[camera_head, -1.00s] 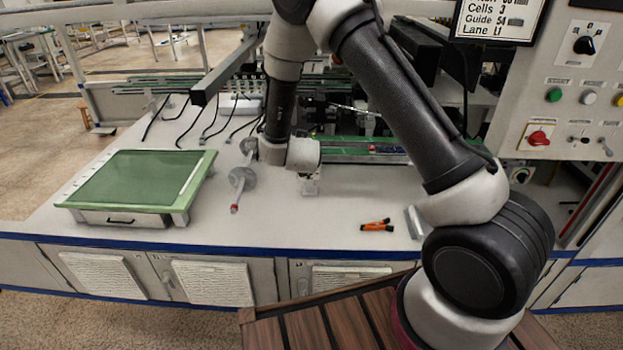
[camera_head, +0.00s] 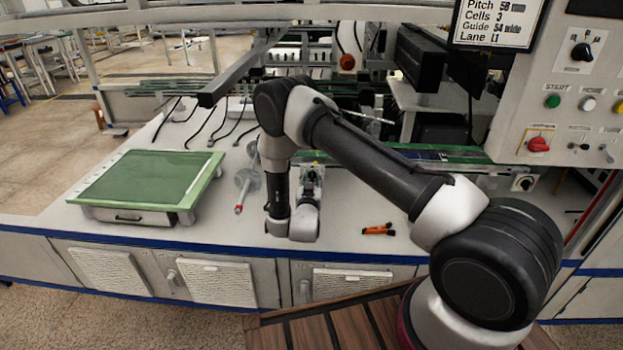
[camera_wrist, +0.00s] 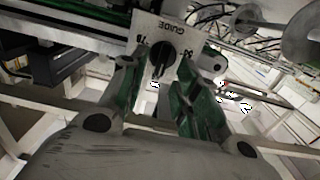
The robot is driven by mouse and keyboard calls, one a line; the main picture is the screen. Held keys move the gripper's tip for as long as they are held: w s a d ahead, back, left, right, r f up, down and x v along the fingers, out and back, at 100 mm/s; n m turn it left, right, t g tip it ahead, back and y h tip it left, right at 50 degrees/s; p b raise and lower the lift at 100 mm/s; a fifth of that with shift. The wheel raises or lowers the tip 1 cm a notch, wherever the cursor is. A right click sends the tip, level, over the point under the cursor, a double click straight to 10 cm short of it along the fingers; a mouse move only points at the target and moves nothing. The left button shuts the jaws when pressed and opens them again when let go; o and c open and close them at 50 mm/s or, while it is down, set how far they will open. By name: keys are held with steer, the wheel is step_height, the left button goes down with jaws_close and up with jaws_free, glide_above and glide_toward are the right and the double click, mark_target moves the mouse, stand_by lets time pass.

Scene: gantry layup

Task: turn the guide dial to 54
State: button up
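The guide dial (camera_wrist: 160,58) shows in the wrist view as a dark round knob on a pale plate lettered GUIDE, upside down there, with number marks to both sides. Its exact pointer setting is too small to read. My gripper (camera_wrist: 157,72) is open, with green-padded fingers on either side of the knob in the picture. Whether they touch it I cannot tell. In the head view my gripper (camera_head: 311,182) is low over the worktop, mostly hidden by my wrist, and the dial cannot be made out clearly there.
A sign (camera_head: 497,24) reads Guide 54. An orange-and-black tool (camera_head: 377,229) lies right of my wrist. A control panel (camera_head: 570,95) stands far right. Open worktop lies at the front.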

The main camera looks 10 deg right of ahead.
steer(key=shift+w+d, duration=0.15)
steer(key=shift+w, duration=0.3)
jaws_close()
